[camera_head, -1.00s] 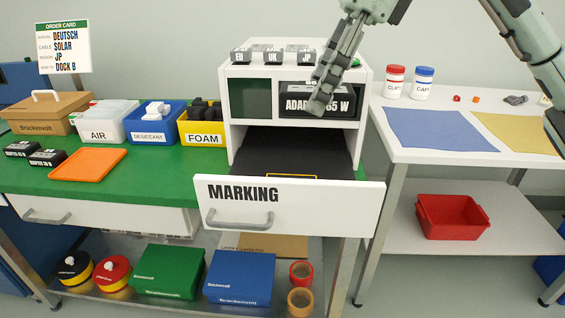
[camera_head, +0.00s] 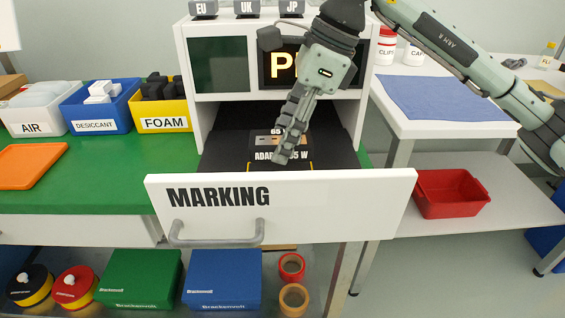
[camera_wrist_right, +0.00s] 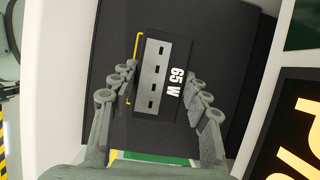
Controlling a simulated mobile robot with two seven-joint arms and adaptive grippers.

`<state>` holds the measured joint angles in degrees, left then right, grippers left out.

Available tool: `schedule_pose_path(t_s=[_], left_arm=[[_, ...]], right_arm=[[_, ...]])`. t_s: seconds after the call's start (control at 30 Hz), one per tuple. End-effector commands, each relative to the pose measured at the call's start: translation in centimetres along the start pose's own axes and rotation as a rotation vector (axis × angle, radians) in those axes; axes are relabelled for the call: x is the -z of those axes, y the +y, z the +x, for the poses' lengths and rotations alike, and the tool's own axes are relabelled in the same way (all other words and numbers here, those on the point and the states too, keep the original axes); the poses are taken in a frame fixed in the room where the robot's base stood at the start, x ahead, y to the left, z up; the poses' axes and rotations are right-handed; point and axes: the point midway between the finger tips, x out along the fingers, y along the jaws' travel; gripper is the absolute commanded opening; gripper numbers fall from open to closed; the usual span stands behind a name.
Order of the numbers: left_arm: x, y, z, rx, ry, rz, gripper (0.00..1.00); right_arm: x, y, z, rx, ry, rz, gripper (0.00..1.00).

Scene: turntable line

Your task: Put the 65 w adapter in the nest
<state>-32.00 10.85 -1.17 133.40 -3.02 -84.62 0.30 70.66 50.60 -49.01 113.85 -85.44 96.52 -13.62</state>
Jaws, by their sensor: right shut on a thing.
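The 65 W adapter (camera_head: 267,142) is a dark block with a grey slotted top and a white label, inside the open MARKING drawer (camera_head: 330,205). In the right wrist view the adapter (camera_wrist_right: 163,78) lies between the fingers of my right gripper (camera_wrist_right: 158,98), which is shut on it. In the head view my right gripper (camera_head: 283,150) reaches down over the drawer and covers part of the adapter. The nest's yellow outline (camera_wrist_right: 137,45) shows beside the adapter, which covers much of it. I cannot tell whether the adapter touches the drawer floor. My left gripper is out of view.
The white cabinet (camera_head: 190,70) stands around the drawer, with a lit screen (camera_head: 280,68) close above it. EU, UK and JP blocks (camera_head: 247,8) stand on top. AIR, DESICCANT and FOAM bins (camera_head: 163,108) are left; a blue mat (camera_head: 440,98) lies right.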

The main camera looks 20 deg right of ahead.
Motion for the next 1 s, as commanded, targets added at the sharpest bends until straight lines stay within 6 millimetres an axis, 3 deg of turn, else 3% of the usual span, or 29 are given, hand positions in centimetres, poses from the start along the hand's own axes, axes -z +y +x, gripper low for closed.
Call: schedule_pose_path(t_s=[0.43, 0.87, 0.9, 1.0], left_arm=[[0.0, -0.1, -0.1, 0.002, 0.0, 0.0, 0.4], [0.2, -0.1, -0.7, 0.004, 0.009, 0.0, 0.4], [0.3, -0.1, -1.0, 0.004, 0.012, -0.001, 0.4], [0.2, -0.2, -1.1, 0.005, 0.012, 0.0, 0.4]], right_arm=[[1.8, 0.0, 4.4, 0.0, 0.0, 0.001, 0.11], [1.9, 0.0, 4.7, 0.001, -0.001, -0.001, 0.11], [1.9, 0.0, 4.7, 0.001, 0.0, -0.001, 0.5], [1.9, 0.0, 4.7, 0.001, 0.0, -0.001, 0.63]])
